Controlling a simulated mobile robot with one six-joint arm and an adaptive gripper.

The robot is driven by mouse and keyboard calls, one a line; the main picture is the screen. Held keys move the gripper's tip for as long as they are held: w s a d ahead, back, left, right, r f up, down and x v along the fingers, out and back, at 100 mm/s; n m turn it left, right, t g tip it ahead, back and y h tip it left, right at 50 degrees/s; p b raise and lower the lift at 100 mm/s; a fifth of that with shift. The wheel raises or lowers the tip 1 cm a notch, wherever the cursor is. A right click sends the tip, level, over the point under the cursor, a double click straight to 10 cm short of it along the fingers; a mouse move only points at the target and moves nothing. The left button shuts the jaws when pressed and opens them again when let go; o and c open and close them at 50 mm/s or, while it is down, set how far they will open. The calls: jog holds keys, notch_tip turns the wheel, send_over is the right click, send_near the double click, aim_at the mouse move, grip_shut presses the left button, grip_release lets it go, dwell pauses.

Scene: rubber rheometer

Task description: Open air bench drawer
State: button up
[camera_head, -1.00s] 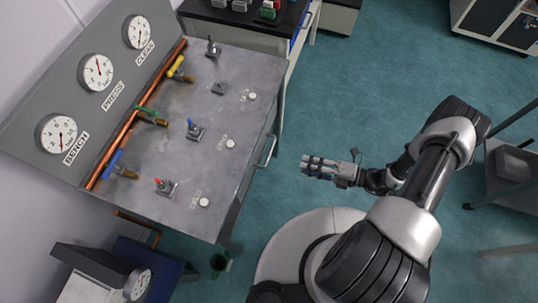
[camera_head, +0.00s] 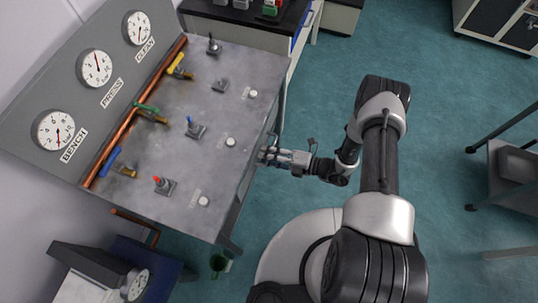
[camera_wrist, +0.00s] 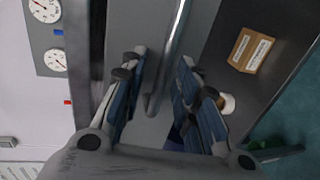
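The air bench (camera_head: 215,105) has a grey top with valves and gauges. Its drawer front (camera_wrist: 201,25) is a grey panel in the wrist view, with a metal bar handle (camera_wrist: 169,62) running across it. The drawer looks shut. My gripper (camera_head: 265,155) is at the bench's front edge and covers most of the handle in the head view. In the wrist view my gripper (camera_wrist: 161,62) is open, with one finger on each side of the handle. Both fingers look apart from the bar; the depth between them and it is hard to judge.
A dark shelf-like surface beside the drawer front holds a labelled cardboard box (camera_wrist: 250,50) and a small white item (camera_wrist: 227,103). A green cup (camera_head: 220,263) is near the bench's lower corner. A grey cart (camera_head: 513,170) stands right. Floor between is clear.

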grip_shut()
dwell(0.3)
dwell(0.5)
